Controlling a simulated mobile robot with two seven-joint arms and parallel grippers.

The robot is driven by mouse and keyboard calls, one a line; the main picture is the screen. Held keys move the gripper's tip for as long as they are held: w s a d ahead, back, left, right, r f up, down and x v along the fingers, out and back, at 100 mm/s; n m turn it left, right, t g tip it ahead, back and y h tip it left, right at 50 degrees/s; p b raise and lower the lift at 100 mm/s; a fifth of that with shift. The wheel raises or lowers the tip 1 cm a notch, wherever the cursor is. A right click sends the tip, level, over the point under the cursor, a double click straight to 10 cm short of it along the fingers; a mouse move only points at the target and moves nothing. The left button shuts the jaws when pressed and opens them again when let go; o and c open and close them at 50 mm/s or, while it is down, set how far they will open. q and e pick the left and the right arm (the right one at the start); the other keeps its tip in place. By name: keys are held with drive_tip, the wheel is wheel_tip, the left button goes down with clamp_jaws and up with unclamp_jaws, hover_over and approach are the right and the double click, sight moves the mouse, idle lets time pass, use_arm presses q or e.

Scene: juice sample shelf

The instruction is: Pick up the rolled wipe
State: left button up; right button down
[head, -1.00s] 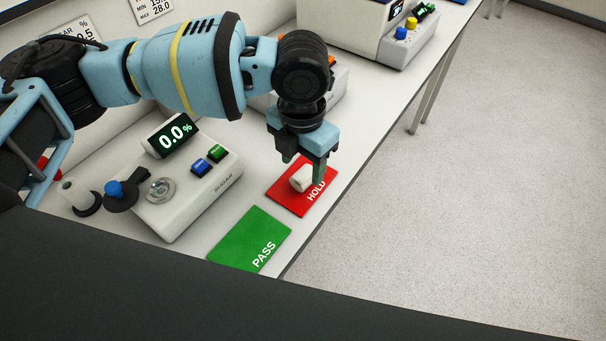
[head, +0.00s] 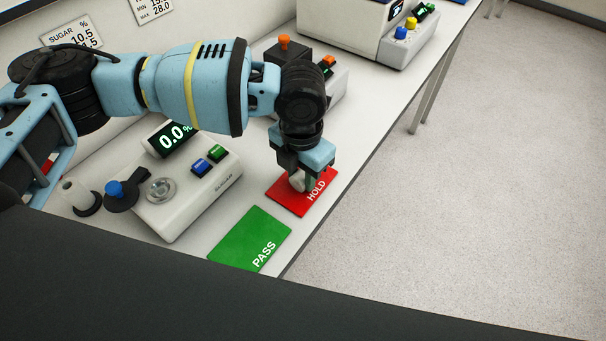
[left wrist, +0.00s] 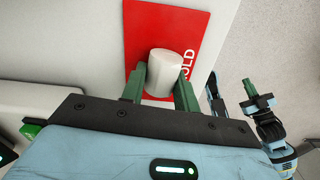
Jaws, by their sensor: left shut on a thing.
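The rolled wipe is a small white cylinder (head: 297,184) at the red HOLD mat (head: 318,196). My left gripper (head: 302,182) points down over the mat and is shut on the wipe. In the left wrist view, the white roll (left wrist: 171,74) sits between the two green fingers (left wrist: 160,85), with the red mat behind it. I cannot tell whether the roll still touches the mat. My right gripper (left wrist: 257,96) shows small at the right of the left wrist view, and its opening is unclear.
A green PASS mat (head: 250,240) lies nearer on the bench. The sugar meter (head: 190,200) stands to its left, with a white cylinder in a black base (head: 78,195) beyond. Other devices stand behind my left arm. The bench's front edge is close on the right.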

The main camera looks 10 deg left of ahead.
use_arm(q)
drive_tip(key=shift+r, duration=0.2)
drive_tip(key=shift+r, duration=0.2)
drive_tip(key=r, duration=0.3)
drive_tip(key=shift+s+d, duration=0.2)
drive_tip(key=shift+d, duration=0.1)
drive_tip(key=s+d+r, duration=0.1)
drive_tip(key=s+d, duration=0.9)
drive_tip(key=d, duration=0.1)
drive_tip(key=shift+d+b, duration=0.25)
drive_tip(key=shift+b, duration=0.2)
drive_tip(key=shift+a+r, duration=0.1)
